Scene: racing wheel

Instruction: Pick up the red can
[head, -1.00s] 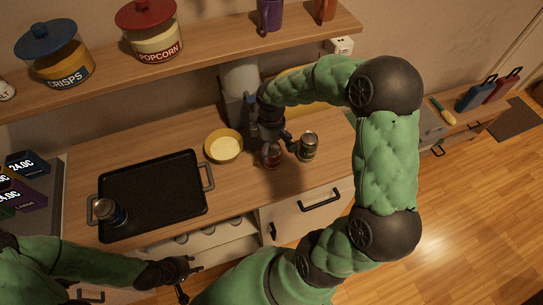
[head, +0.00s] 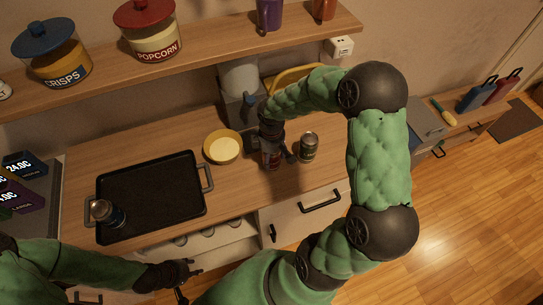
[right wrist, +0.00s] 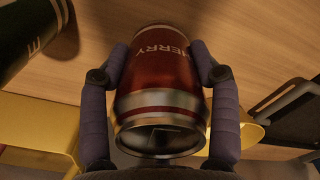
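The red can (right wrist: 158,72), marked "HERRY", stands between the fingers of my right gripper (right wrist: 160,58) in the right wrist view. Both fingers press against its sides. In the head view the red can (head: 271,160) is partly hidden by my right gripper (head: 277,152) over the wooden counter; I cannot tell whether it still rests on it. My left gripper (head: 188,281) is at the bottom of the head view, empty with its fingers apart, far from the red can.
A dark green can (head: 309,148) stands close to the right of the red can. A yellow bowl (head: 222,147) is to the left. A black tray (head: 150,190) with another can (head: 106,213) lies further left. A wooden shelf (head: 200,63) with jars hangs above the counter.

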